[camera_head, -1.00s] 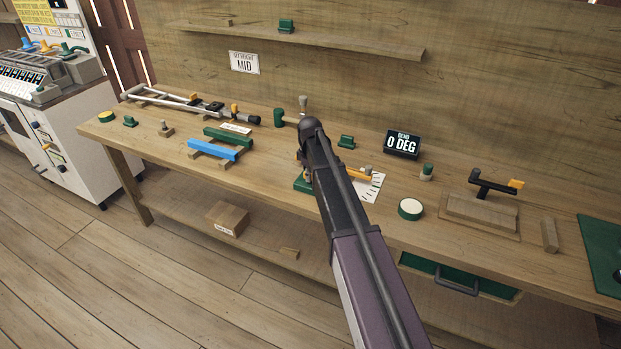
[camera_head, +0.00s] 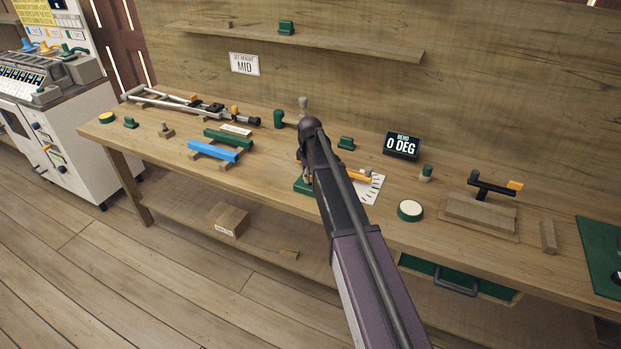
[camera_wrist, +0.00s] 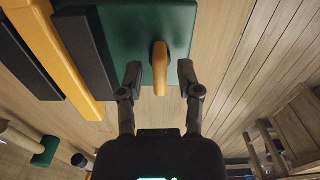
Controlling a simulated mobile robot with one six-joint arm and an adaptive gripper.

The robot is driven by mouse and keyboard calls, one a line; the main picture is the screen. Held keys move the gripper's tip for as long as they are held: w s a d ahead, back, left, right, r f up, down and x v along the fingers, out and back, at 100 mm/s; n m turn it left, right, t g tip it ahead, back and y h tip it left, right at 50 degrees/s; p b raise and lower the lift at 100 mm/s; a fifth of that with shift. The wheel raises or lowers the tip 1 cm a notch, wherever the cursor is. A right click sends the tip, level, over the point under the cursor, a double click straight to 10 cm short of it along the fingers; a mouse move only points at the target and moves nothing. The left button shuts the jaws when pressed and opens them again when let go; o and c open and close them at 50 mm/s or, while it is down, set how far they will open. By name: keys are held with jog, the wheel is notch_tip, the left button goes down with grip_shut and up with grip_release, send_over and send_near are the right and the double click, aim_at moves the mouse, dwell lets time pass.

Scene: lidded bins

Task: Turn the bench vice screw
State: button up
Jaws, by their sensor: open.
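The bench vice is partly hidden behind my arm in the head view; its green base (camera_head: 303,187) shows on the workbench. In the wrist view its green body (camera_wrist: 128,30) fills the top middle, with dark jaws (camera_wrist: 85,50) and a long orange bar (camera_wrist: 62,60) on the left. An orange handle (camera_wrist: 160,66), which looks like the screw handle, stands out from the green body. My gripper (camera_wrist: 160,76) is open, with one finger on each side of this handle. A gap shows on both sides of it. My fingertips are hidden in the head view.
A marked white sheet (camera_head: 370,188) lies beside the vice. A white-topped green button (camera_head: 410,210), a blue bar (camera_head: 213,151) and a green bar (camera_head: 228,139) are on the bench.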

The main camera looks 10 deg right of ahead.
jog(key=shift+r+p, duration=1.85)
jog(key=shift+r, duration=0.3)
jog(key=shift+s, duration=0.1)
jog(key=s+m, duration=1.1)
jog(key=s, duration=1.8)
jog(key=shift+d, duration=0.15)
